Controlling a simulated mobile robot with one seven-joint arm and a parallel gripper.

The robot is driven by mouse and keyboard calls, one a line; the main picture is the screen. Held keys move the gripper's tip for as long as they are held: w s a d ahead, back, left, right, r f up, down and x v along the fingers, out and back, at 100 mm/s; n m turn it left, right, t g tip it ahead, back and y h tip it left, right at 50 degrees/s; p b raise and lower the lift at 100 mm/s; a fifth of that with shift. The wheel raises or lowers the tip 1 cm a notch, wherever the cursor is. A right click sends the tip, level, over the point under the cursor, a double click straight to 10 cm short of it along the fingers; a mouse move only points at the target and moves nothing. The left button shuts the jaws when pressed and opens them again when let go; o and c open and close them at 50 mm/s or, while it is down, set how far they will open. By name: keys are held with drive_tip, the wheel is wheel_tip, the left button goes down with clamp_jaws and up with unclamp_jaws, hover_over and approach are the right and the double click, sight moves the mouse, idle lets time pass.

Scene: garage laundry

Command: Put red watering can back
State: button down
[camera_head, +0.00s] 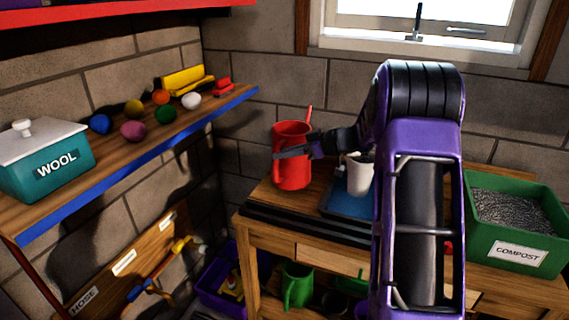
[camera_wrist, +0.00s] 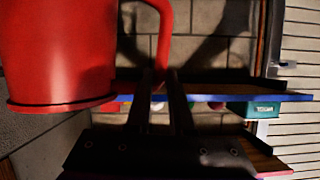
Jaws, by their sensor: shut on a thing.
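The red watering can (camera_head: 290,172) is upright at the back left corner of the wooden workbench (camera_head: 262,202). I cannot tell whether its base touches the bench top. My gripper (camera_head: 292,151) reaches it from the right and is shut on it. In the wrist view, the can's red body (camera_wrist: 58,50) fills the upper left. Its curved handle (camera_wrist: 166,30) runs down to between the two dark fingers (camera_wrist: 160,95). The exact grip spot is dark and partly hidden.
A blue tray (camera_head: 340,205) with a light cup (camera_head: 359,178) lies right of the can, partly behind my arm. A green compost bin (camera_head: 515,215) stands further right. The blue-edged shelf (camera_head: 130,172) at left holds a teal WOOL box (camera_head: 50,165) and several balls. A green can (camera_head: 297,285) sits below.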

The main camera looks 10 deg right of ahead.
drive_tip(key=shift+f, duration=1.35)
drive_tip(key=shift+w+f, duration=0.1)
drive_tip(key=c, duration=0.8)
unclamp_jaws()
drive_tip(key=v, duration=1.2)
